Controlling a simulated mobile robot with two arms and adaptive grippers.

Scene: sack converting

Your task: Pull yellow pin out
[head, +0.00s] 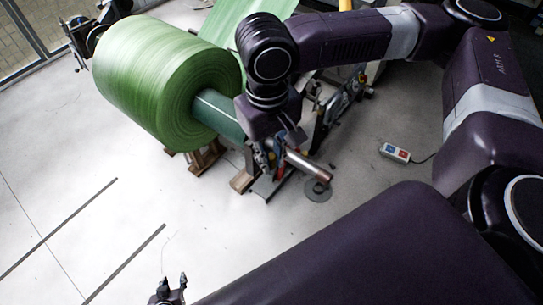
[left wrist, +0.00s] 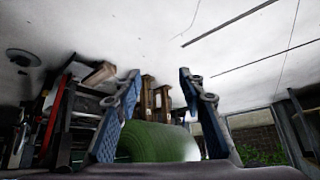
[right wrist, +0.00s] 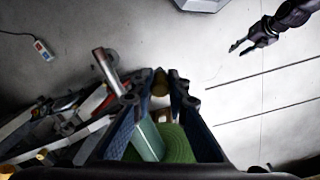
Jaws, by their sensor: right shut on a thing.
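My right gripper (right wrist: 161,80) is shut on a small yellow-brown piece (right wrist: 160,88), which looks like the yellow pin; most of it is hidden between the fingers. In the head view my right gripper (head: 272,155) is at the end of the roll's shaft, beside a metal tube (head: 308,165), and the pin cannot be made out there. My left gripper (head: 172,288) is open and empty over the floor at the bottom. It also shows in the right wrist view (right wrist: 250,42), and its spread fingers show in the left wrist view (left wrist: 158,82).
A large green roll (head: 150,80) lies on its stand left of my right gripper. It also shows in the left wrist view (left wrist: 150,142). A control box with buttons (head: 395,152) lies on the floor at the right, with a cable. The floor at the left is clear.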

